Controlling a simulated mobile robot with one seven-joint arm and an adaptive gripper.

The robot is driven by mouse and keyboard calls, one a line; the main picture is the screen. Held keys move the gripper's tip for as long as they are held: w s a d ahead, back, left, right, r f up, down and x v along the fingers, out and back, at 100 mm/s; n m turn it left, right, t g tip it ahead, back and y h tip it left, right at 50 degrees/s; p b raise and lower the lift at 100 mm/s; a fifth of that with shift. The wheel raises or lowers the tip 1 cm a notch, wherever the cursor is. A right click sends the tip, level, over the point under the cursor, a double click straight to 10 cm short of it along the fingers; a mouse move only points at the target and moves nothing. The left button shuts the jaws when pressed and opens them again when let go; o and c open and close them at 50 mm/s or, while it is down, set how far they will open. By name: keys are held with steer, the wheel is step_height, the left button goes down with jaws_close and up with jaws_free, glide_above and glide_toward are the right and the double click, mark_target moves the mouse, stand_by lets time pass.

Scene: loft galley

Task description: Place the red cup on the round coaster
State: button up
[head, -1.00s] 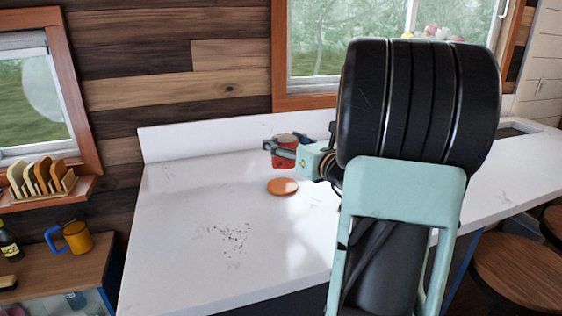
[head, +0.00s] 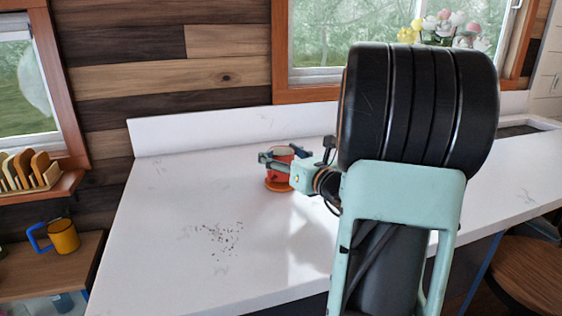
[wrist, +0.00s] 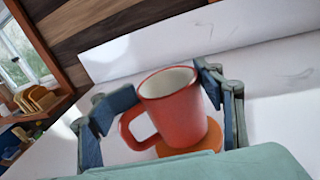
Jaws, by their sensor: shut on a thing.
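The red cup (head: 280,162) is upright, with a pale inside; the wrist view shows the cup (wrist: 182,118) with its handle to the left. My gripper (head: 284,156) is shut on the cup, one finger on each side; in the wrist view the gripper (wrist: 165,90) has its fingers near the rim. The round orange-brown coaster (head: 276,186) is on the white counter directly below the cup, partly covered by it. The coaster (wrist: 208,142) also shows under the cup's base in the wrist view. I cannot tell whether cup and coaster touch.
The white counter (head: 180,240) is clear around the coaster, apart from dark specks (head: 220,238) nearer the front. A low white backsplash (head: 200,132) runs behind. An orange mug with a blue handle (head: 64,236) stands on a lower wooden surface at left.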

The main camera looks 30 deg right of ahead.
steer(key=shift+f, duration=0.4)
steer(key=shift+s+f, duration=0.1)
steer(key=o, duration=1.7)
steer(key=shift+o, duration=0.2)
steer(key=shift+r, duration=0.2)
steer(key=s, duration=1.2)
steer(key=shift+f, duration=0.1)
